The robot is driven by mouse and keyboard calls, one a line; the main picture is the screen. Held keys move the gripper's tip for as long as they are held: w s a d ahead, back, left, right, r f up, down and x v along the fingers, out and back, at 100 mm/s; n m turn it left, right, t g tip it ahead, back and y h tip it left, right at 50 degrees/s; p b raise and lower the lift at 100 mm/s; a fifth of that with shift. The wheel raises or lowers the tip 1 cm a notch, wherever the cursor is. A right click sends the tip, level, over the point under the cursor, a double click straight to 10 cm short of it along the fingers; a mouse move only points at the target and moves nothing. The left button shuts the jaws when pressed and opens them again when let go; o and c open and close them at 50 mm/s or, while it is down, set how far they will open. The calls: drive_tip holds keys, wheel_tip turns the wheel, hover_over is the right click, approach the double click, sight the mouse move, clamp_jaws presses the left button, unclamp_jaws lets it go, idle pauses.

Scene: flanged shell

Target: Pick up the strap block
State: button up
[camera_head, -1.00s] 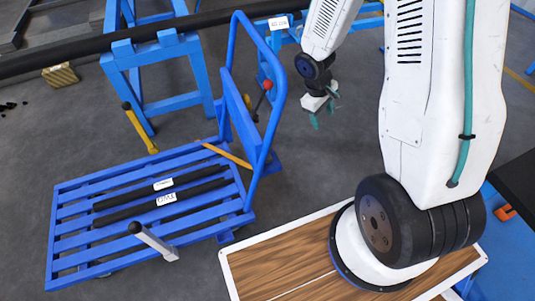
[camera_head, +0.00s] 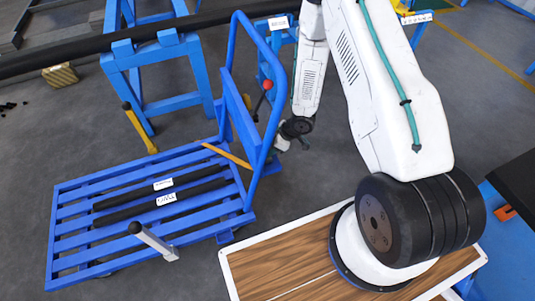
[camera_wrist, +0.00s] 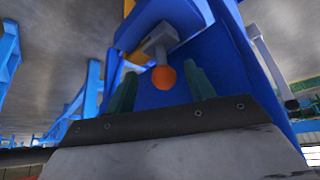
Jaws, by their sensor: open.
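A small tan block with darker bands (camera_head: 60,75) lies on the floor at the far left of the head view, near the black pipe; it looks like the strap block. I cannot make it out in the wrist view. My gripper (camera_head: 291,146) is just right of the blue cart's handle, far from that block. In the wrist view its two green fingers (camera_wrist: 160,82) stand apart with nothing held. An orange-red knob on a grey stem (camera_wrist: 165,79) shows between the fingers, beyond them; I cannot tell how far.
A blue slatted cart (camera_head: 120,226) with a tall handle stands between my arm and the block, carrying dark bars with white labels. A blue trestle (camera_head: 150,88) supports the long black pipe (camera_head: 60,60). A yellow post (camera_head: 140,130) stands near it.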

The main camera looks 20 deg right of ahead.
drive_tip(key=shift+s+x, duration=0.2)
drive_tip(key=shift+x, duration=1.75)
drive_tip(key=c, duration=1.2)
drive_tip(key=shift+o, duration=0.2)
drive_tip(key=shift+d+r, duration=0.25)
drive_tip(key=shift+r, duration=0.3)
wheel_tip(320, 180, up, 6)
drive_tip(key=shift+r, duration=0.1)
drive_tip(key=d, duration=1.9)
drive_tip(key=shift+d+f, duration=0.2)
drive_tip(key=shift+d, duration=0.15)
